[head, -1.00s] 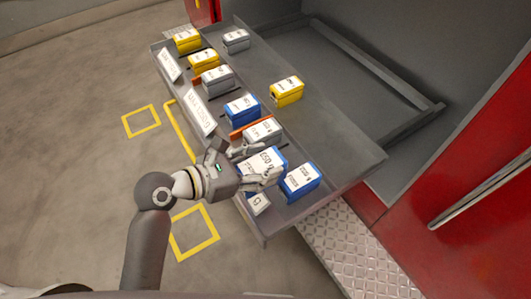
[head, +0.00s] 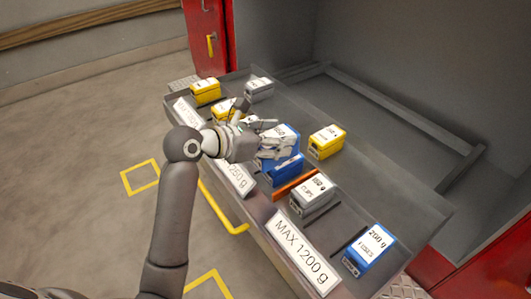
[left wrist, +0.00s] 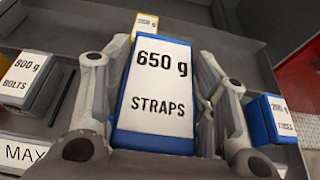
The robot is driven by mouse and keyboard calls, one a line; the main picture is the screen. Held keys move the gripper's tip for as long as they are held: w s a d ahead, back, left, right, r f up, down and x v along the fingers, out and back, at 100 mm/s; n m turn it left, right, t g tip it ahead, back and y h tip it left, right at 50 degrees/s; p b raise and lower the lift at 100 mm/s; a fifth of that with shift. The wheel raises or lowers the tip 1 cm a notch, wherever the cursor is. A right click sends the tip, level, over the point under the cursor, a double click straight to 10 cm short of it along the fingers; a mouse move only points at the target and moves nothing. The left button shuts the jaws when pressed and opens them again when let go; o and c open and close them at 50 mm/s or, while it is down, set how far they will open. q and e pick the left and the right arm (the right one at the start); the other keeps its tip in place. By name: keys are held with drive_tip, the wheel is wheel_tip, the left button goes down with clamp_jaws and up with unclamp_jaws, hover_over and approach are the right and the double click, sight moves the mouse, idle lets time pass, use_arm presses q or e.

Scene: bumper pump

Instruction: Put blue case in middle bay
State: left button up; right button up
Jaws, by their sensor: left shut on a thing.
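My left gripper (head: 262,142) is shut on a blue case with a white top label (head: 284,136). In the left wrist view the held case (left wrist: 157,85) sits between both fingers and reads "650 g STRAPS". In the head view it is over the middle bay, close above another blue case (head: 285,170); whether they touch is unclear. The middle bay lies left of an orange divider (head: 296,184), behind a label plate (head: 237,178) whose text is partly hidden. A grey "800 g BOLTS" case (left wrist: 28,82) shows at left in the wrist view. My right gripper is not in view.
The right bay, labelled "MAX 1200 g" (head: 300,253), holds a grey case (head: 313,195) and a blue case (head: 369,250), with room between them. Yellow cases (head: 205,92) and a grey one (head: 259,89) stand left. Another yellow case (head: 326,142) stands behind the held case.

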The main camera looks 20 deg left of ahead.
use_arm(q)
drive_tip(key=w+a+f, duration=0.2)
drive_tip(key=w+f, duration=0.2)
drive_tip(key=w+a+f+b, duration=0.1)
drive_tip(key=w+a+f, duration=0.1)
drive_tip(key=w+f, duration=0.2)
drive_tip(key=w+a+f+b, duration=0.1)
drive_tip(key=w+a+f, duration=0.1)
drive_tip(key=w+f, duration=0.2)
drive_tip(key=shift+w+a+f, duration=0.1)
drive_tip(key=shift+a+f, duration=0.15)
drive_tip(key=shift+f, duration=0.05)
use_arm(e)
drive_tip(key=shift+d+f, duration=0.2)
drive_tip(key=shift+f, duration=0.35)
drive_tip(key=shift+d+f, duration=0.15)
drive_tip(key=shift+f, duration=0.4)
use_arm(q)
drive_tip(key=o, duration=1.6)
drive_tip(key=shift+f, duration=0.2)
drive_tip(key=shift+c, duration=0.2)
drive_tip(key=shift+r, duration=0.1)
drive_tip(key=v, duration=1.2)
drive_tip(key=shift+p, duration=0.35)
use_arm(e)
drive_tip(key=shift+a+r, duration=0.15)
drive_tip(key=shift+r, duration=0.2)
